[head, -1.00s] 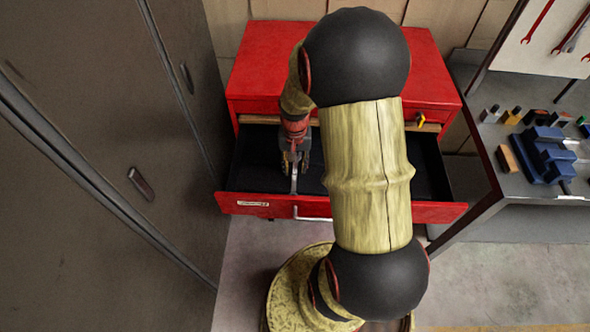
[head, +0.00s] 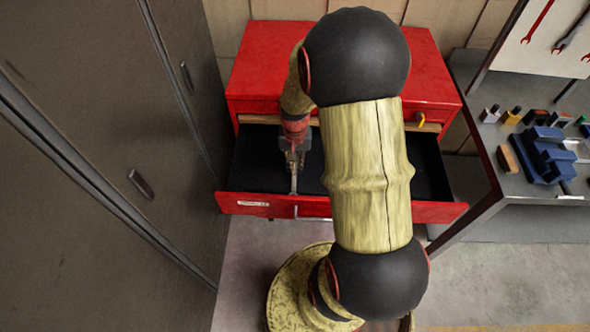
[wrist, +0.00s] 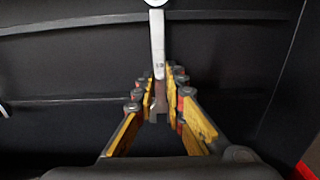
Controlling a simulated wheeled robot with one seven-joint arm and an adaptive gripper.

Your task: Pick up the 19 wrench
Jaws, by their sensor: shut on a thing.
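The wrench (wrist: 157,40) is a silver, flat-handled tool in the open drawer (head: 250,207). In the wrist view its handle runs straight away from me, with its head cut off at the top edge. A small mark on the handle is too small to read. My gripper (wrist: 160,78) is shut on the handle's near part, with yellow-sided fingers on both sides. In the head view my gripper (head: 294,160) points down into the drawer, and the wrench (head: 294,182) shows as a thin strip toward the drawer front. I cannot tell whether it is clear of the drawer floor.
The red cabinet (head: 270,60) stands behind the drawer. A tall grey locker (head: 110,130) is close on the left. At right, a workbench (head: 520,190) holds blue blocks (head: 545,155) and small items. My arm hides the drawer's middle.

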